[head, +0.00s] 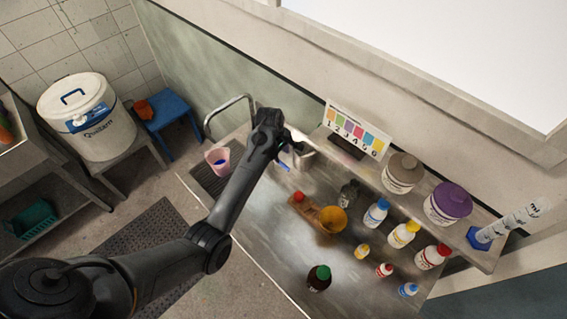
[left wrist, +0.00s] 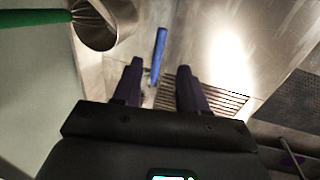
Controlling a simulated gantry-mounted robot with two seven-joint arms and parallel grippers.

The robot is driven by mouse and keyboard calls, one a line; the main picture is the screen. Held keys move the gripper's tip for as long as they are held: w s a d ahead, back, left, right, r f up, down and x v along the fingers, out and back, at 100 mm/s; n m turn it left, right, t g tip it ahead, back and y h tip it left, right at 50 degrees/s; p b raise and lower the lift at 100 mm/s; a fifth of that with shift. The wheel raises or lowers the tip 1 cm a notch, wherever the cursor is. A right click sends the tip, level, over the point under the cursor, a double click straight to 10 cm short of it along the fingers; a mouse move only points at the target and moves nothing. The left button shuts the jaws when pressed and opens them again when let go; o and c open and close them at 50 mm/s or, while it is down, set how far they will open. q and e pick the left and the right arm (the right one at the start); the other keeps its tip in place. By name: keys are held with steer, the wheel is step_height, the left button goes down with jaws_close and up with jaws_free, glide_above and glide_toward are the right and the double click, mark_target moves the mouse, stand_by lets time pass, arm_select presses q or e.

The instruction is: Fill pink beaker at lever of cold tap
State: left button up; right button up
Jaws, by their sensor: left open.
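The pink beaker (head: 217,160) stands on the slotted drain grid at the left end of the steel counter, with something blue showing in it. A curved metal spout (head: 228,112) rises behind the beaker. A slim blue bar (head: 284,166) shows close to the end of my left arm; it also shows in the left wrist view (left wrist: 160,52). I cannot tell whether it is the tap lever. My left gripper (left wrist: 159,72) is open and empty, its two fingers either side of the bar's near end as seen, apparently above it. My right gripper is out of view.
A steel pot (left wrist: 97,25) with a green-handled whisk stands near the gripper. A white bucket (head: 98,140) stands at the left. The counter's front middle is clear.

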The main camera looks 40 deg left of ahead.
mark_target(284, 165)
arm_select(q)
steer(key=f, duration=0.2)
steer(key=w+f, duration=0.1)
steer(key=f, duration=0.4)
steer(key=shift+w+f, duration=0.25)
steer(key=shift+f, duration=0.15)
jaws_close()
steer(key=shift+d, duration=0.1)
